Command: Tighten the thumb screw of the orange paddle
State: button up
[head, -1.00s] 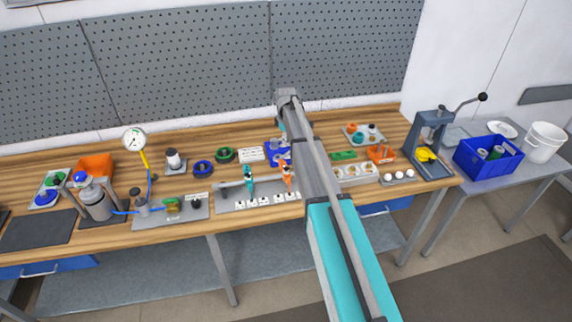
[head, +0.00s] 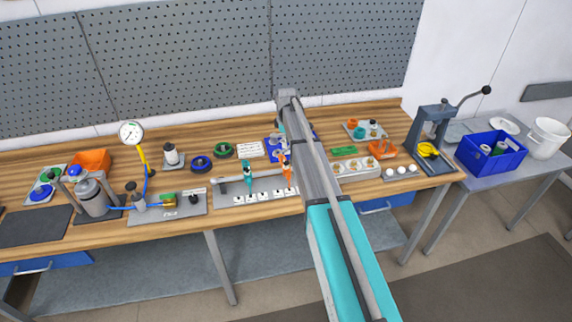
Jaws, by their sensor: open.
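The orange paddle (head: 287,171) stands upright at the back edge of a grey tray (head: 221,199) on the wooden bench, just left of my arm. A teal paddle (head: 248,173) stands to its left. The orange paddle's thumb screw is too small to make out. My gripper (head: 281,151) is small in the head view, partly hidden by my arm. It is open, above and just behind the orange paddle, over a blue item. I cannot tell whether it touches anything.
Several small white labelled pieces (head: 265,195) line the tray's front. Left are a green ring (head: 220,150), a blue ring (head: 201,163) and a pressure gauge (head: 131,133). Right are an orange tray (head: 383,150) and a lever press (head: 431,130). The bench's front edge is close to the tray.

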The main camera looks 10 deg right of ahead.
aim_at(286, 162)
jog(key=shift+f+b, duration=4.65)
jog(key=shift+f, duration=0.35)
grip_shut()
